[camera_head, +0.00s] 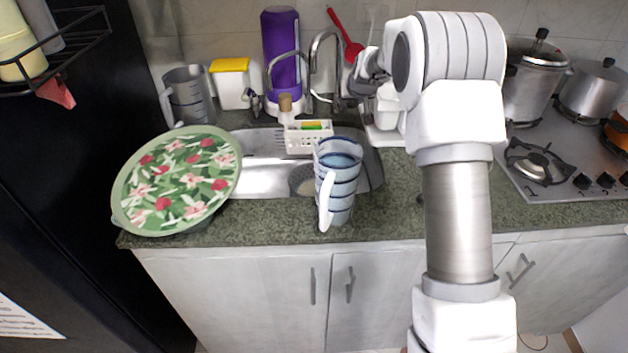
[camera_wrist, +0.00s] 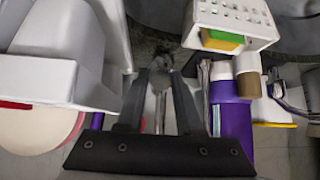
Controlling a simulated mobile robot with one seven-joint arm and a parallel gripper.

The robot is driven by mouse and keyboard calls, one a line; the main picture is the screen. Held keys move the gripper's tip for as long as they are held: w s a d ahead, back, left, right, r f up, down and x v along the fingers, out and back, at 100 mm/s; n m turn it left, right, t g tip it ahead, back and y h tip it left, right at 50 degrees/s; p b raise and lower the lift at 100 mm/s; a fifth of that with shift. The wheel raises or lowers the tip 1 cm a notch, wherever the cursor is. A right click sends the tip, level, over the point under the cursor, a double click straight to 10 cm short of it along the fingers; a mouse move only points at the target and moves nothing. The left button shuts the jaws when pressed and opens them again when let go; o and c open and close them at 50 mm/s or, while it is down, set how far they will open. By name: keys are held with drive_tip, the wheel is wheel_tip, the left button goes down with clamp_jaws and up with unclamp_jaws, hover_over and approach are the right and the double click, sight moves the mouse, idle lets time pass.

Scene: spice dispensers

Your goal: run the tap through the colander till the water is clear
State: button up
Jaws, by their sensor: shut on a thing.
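The chrome tap (camera_head: 325,62) stands behind the sink (camera_head: 262,178), its spout curving over the basin. My gripper (camera_head: 352,90) is low at the tap's right side. In the wrist view, my gripper (camera_wrist: 161,78) has its fingers closed around a small grey metal part (camera_wrist: 160,84) at the tap; I cannot tell its exact shape. A dark mesh bowl (camera_head: 301,180), apparently the colander, sits in the sink, partly hidden by a blue-striped pitcher (camera_head: 338,185). No stream of water can be made out, and the colander's contents are unclear.
A floral tray (camera_head: 178,182) covers the counter's left. A white caddy (camera_head: 306,138) with sponges sits at the sink's back edge. A purple bottle (camera_head: 281,50) and yellow-lidded container (camera_head: 231,82) stand behind.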

drive_tip(key=shift+f, duration=0.15)
drive_tip(key=shift+s+f+b, duration=0.15)
drive_tip(key=shift+f+b, duration=0.05)
drive_tip(key=shift+b, duration=0.2)
drive_tip(key=o, duration=1.1)
drive_tip(key=shift+r, duration=0.1)
drive_tip(key=shift+v, duration=3.45)
